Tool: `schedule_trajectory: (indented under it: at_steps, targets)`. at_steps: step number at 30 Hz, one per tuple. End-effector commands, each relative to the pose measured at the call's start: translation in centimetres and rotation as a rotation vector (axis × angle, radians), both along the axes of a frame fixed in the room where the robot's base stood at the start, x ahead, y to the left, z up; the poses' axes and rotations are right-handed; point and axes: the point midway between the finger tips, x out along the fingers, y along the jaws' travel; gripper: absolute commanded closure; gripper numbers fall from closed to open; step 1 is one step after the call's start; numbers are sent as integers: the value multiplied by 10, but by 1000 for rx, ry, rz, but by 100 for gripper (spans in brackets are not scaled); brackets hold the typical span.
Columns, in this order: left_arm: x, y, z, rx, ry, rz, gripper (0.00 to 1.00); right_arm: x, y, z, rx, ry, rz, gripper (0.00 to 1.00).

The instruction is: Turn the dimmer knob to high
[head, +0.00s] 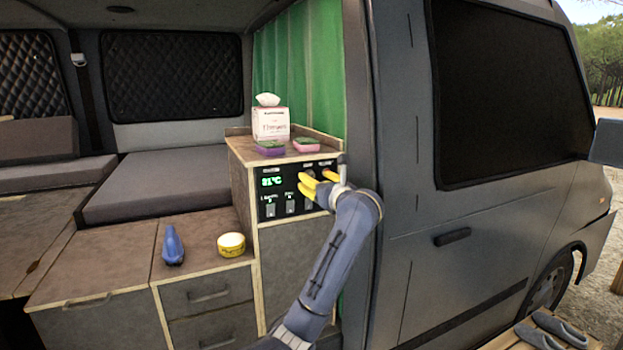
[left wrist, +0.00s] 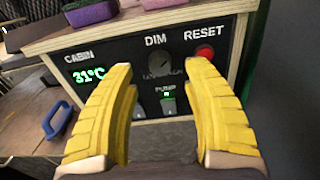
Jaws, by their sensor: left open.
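The dimmer knob (left wrist: 160,64) is a small dark round knob under the word DIM on the black control panel (left wrist: 225,30). In the left wrist view it shows between my open yellow fingers, with a gap on both sides. The lettering under it is too blurred to read, and I cannot tell its setting surely. My left gripper (head: 316,181) is open in front of the panel's upper right part, apparently holding nothing. In the head view its fingers hide the knob. The panel also shows in the head view (head: 288,178). My right gripper is not in view.
A red RESET button (left wrist: 205,52) sits right of the knob. A PUMP switch (left wrist: 168,105) is below it, and a lit 31°C display (left wrist: 88,75) is to the left. Sponges (head: 270,148) and a tissue box (head: 271,124) stand on the cabinet top. The van's side borders the right.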

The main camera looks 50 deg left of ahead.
Motion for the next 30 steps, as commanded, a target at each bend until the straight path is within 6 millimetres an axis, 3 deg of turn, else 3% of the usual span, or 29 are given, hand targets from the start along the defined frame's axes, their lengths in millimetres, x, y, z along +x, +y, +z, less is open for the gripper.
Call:
schedule_trajectory:
  at_steps: [9,23,30]
  targets:
    - [8,27,0,0,1,0,50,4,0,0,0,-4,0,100]
    - [9,31,0,0,-1,0,50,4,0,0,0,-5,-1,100]
    - [9,31,0,0,-1,0,78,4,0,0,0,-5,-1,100]
